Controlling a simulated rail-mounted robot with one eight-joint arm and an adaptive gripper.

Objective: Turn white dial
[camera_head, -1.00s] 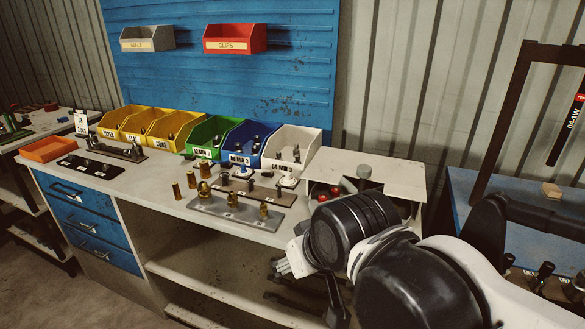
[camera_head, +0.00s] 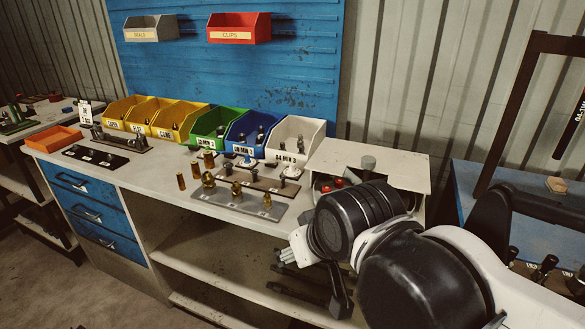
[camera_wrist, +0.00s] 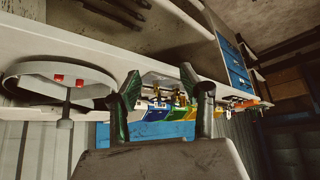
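I cannot single out a white dial for certain. A white-topped unit (camera_head: 365,165) stands at the right end of the workbench, with a grey knob (camera_head: 368,163) on top and red parts (camera_head: 338,183) under the top. My arm partly hides it. In the wrist view, which looks upside down, a round pale housing (camera_wrist: 30,72) with red parts (camera_wrist: 67,79) and a stem shows left of my gripper. My gripper (camera_wrist: 161,80) has its two fingers apart with nothing visibly held between them. It is apart from the housing and close to the bench front.
The workbench (camera_head: 150,180) carries yellow, green, blue and white bins (camera_head: 294,142) along the back. Brass fittings (camera_head: 208,181) stand upright on plates in front of them. An orange tray (camera_head: 52,139) lies at the left. A blue table (camera_head: 465,195) stands at the right.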

